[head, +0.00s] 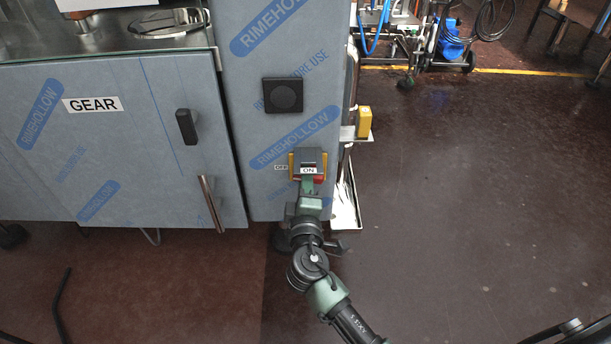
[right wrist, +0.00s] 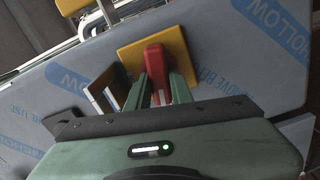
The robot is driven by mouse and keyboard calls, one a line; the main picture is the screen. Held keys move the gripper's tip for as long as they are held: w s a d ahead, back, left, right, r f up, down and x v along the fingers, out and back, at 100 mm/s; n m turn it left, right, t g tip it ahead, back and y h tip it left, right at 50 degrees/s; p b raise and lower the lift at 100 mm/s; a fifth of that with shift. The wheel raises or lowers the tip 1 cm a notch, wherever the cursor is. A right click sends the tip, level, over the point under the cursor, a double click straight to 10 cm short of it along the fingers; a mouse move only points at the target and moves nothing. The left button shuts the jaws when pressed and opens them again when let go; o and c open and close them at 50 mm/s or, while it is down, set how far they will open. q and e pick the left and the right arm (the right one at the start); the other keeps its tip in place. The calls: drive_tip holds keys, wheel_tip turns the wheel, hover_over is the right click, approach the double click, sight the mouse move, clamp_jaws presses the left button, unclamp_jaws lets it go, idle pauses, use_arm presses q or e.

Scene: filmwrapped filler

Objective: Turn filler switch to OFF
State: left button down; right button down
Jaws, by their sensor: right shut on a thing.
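The filler switch is a red handle (right wrist: 179,63) on a yellow plate (right wrist: 130,58), low on the film-wrapped cabinet. In the head view, the yellow plate (head: 293,161) shows beside a dark grey part with an "ON" label (head: 308,170). An "OFF" label (head: 281,168) is just left of the plate. My right gripper (head: 307,185) reaches the switch from below. In the right wrist view, my right gripper (right wrist: 160,88) has its fingers on both sides of the red handle, shut on it. The handle is mostly hidden in the head view. My left gripper is not in view.
A black square fixture (head: 283,95) is above the switch. A "GEAR" door (head: 110,140) with a black latch (head: 186,127) and bar handle (head: 210,203) stands left. A yellow box (head: 363,122) sits on a side bracket right. The floor at right is open.

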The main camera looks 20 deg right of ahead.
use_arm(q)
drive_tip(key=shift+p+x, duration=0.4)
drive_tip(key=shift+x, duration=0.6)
use_arm(e)
drive_tip(key=shift+f+n, duration=0.15)
drive_tip(key=shift+n, duration=1.15)
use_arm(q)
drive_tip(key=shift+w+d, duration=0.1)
use_arm(e)
drive_tip(key=c, duration=1.2)
unclamp_jaws()
drive_tip(key=shift+c, duration=0.2)
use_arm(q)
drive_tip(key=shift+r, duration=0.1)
